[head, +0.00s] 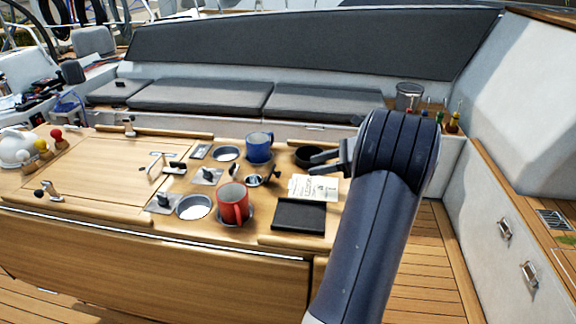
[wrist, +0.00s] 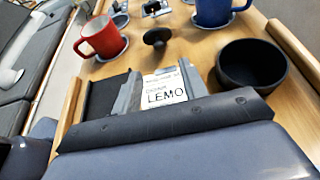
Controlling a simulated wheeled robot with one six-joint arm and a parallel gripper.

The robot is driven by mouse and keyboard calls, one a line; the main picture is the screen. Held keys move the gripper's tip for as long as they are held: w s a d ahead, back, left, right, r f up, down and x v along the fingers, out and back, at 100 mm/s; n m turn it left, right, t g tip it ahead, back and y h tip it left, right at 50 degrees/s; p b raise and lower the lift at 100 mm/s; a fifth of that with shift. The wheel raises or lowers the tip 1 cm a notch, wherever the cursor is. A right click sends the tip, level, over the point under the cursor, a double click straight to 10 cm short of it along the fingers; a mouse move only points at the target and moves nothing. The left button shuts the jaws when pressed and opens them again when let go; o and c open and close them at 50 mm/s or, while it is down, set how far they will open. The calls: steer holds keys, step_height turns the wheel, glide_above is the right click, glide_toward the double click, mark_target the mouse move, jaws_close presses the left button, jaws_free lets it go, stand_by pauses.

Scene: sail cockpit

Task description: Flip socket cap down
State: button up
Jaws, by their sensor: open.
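The socket cap (head: 275,173) is a small black round cap that stands up at the right of a metal socket (head: 253,180) on the wooden table. In the wrist view the cap (wrist: 157,37) shows as a dark disc ahead of the fingers, and the socket plate (wrist: 154,8) lies beyond it. My gripper (head: 317,164) is open and empty, to the right of the cap and apart from it. In the wrist view its two grey fingers (wrist: 157,88) stand either side of a paper note, with the cap farther out between them.
A red mug (head: 234,204) and a blue mug (head: 258,148) stand near the socket. A black bowl (head: 308,157) is behind my fingers. A note marked LEMO (head: 313,187) and a black tray (head: 298,216) lie at the table's right end. Metal fittings (head: 207,176) stand left.

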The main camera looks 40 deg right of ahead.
steer(key=x, duration=0.9)
steer(key=shift+a+f, duration=0.1)
steer(key=shift+a, duration=0.05)
jaws_close()
